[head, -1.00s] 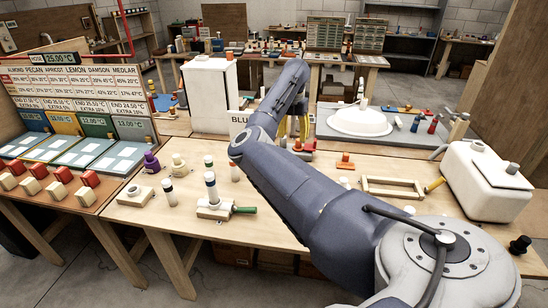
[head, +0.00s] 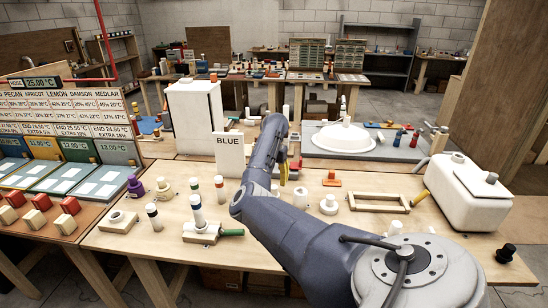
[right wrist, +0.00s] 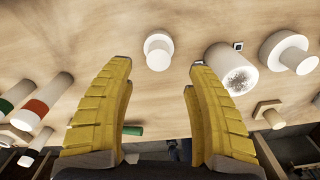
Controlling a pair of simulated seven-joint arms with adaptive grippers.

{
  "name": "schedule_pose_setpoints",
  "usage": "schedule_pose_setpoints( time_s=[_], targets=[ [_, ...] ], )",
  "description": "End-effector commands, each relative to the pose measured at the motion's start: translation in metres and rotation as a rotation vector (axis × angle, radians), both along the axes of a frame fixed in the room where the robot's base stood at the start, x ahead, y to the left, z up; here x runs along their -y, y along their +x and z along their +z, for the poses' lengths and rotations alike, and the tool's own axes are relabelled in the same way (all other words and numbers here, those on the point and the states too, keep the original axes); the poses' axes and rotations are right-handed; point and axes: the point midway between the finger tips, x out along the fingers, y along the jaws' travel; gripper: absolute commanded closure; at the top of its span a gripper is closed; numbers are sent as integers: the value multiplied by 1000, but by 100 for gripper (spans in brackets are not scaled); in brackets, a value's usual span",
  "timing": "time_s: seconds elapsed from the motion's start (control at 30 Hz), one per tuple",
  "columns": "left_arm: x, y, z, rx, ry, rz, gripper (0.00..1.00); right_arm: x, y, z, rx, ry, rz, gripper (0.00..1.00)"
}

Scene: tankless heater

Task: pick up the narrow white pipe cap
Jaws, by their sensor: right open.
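A small white pipe cap (right wrist: 159,50), round with a narrower stub, stands on the wooden table in the right wrist view. It lies between the lines of my right gripper's two yellow fingers, a little beyond their tips. The right gripper (right wrist: 158,62) is open and nothing shows in its grasp. In the head view, my right gripper (head: 284,168) is mostly hidden behind my right arm, with only a bit of yellow showing. The small cap (head: 275,190) shows there only partly, beside the arm. My left gripper is not in view.
A white cylinder (right wrist: 230,68) and a flanged white piece (right wrist: 288,52) stand close on the right. Striped cylinders (right wrist: 47,96) stand on the left. The head view also shows a wooden frame (head: 378,202), a white tank (head: 465,190) and a BLUE sign (head: 230,152).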

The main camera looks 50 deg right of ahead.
Motion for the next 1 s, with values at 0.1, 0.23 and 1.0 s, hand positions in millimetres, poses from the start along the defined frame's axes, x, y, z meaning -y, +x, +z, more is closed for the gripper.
schedule_pose_setpoints(
  time_s=[0.1, 0.23, 1.0],
  targets=[
    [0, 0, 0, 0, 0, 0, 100, 0, 0, -4, -1, 0, 1, 45],
    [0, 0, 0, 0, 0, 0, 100, 2, 0, -18, -3, 0, 2, 45],
    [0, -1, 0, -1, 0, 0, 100, 2, 3, -53, 0, 0, 0, 56]
  ],
)
